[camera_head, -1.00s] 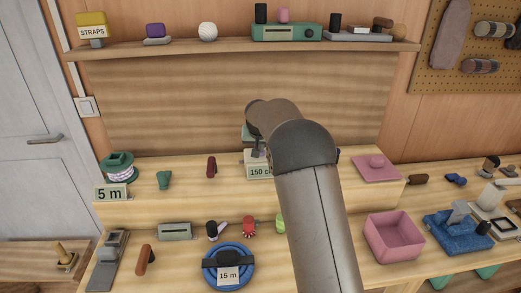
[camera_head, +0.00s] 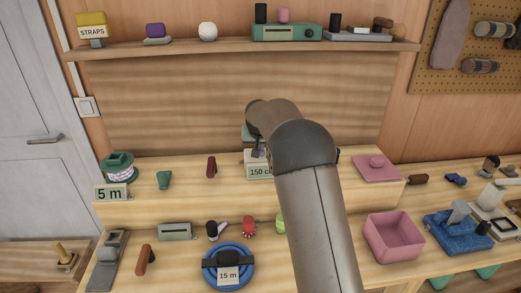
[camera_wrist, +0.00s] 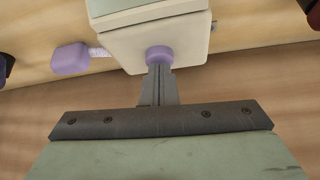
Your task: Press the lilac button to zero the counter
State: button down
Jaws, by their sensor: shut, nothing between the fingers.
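The counter is a pale box with a "150 c…" label (camera_head: 259,171) on the raised back step of the bench, partly hidden by my arm. In the wrist view the counter (camera_wrist: 145,45) shows the round lilac button (camera_wrist: 159,53) on its near face. My gripper (camera_wrist: 159,72) is shut and empty, its fingertips right at the lower edge of the button. I cannot tell whether they press it. A lilac block (camera_wrist: 70,58) on a white ribbed stem sticks out to the left of the counter.
A dark red handle (camera_head: 211,166) stands left of the counter and a pink plate with a knob (camera_head: 376,167) lies to the right. A blue coil (camera_head: 229,268) marked "15 m" and a pink bin (camera_head: 394,237) are in front. A shelf (camera_head: 240,46) runs above.

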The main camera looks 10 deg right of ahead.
jog(key=shift+f, duration=0.4)
notch_tip(320, 180, up, 6)
jog(key=p, duration=0.3)
dwell(0.4)
